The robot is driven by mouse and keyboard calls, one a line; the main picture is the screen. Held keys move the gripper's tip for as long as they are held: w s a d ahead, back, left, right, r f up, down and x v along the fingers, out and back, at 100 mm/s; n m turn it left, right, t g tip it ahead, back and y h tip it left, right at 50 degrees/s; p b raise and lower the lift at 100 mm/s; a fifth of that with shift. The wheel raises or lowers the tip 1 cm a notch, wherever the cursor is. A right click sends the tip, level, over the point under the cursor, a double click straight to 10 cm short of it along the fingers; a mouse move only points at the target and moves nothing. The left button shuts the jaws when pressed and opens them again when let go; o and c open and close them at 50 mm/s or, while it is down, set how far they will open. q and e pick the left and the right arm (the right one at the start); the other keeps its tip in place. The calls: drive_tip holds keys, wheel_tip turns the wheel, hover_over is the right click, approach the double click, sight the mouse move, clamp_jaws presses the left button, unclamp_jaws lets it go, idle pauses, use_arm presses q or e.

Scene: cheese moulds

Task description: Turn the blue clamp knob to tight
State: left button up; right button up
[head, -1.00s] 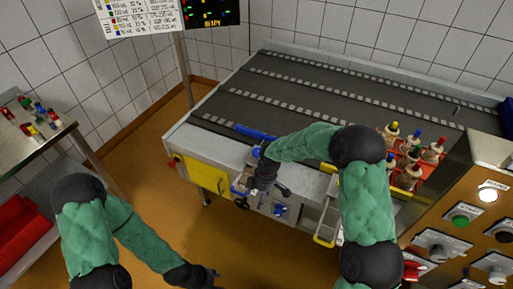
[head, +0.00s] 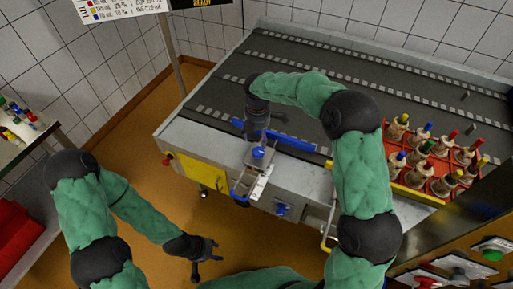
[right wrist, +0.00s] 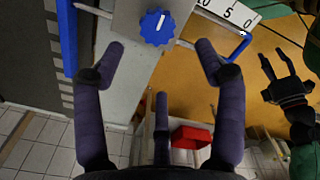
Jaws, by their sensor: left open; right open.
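The blue clamp knob (head: 258,152) sits on a grey bracket at the conveyor's front edge. In the right wrist view the knob (right wrist: 157,27) has a scalloped rim and a white pointer line, tilted slightly right of straight up. My right gripper (head: 268,127) is open and empty, behind the knob in the head view. In the right wrist view its fingertips (right wrist: 160,48) are spread to either side below the knob, apart from it. My left gripper (head: 207,254) is open and empty over the floor, and also shows in the right wrist view (right wrist: 283,78).
A white scale (right wrist: 232,12) marked 10, 5, 0 lies beside the knob. A blue guide rail (head: 296,143) runs along the belt edge. A second blue knob (head: 282,209) is on the machine's front. A red crate (head: 408,179) of capped moulds stands right of my right arm.

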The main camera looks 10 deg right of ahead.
sight(257, 151)
wheel_tip(257, 151, down, 9)
drive_tip(key=shift+w+r+b, duration=0.1)
drive_tip(key=shift+r+b, duration=0.1)
drive_tip(key=shift+b, duration=0.9)
drive_tip(key=c, duration=1.1)
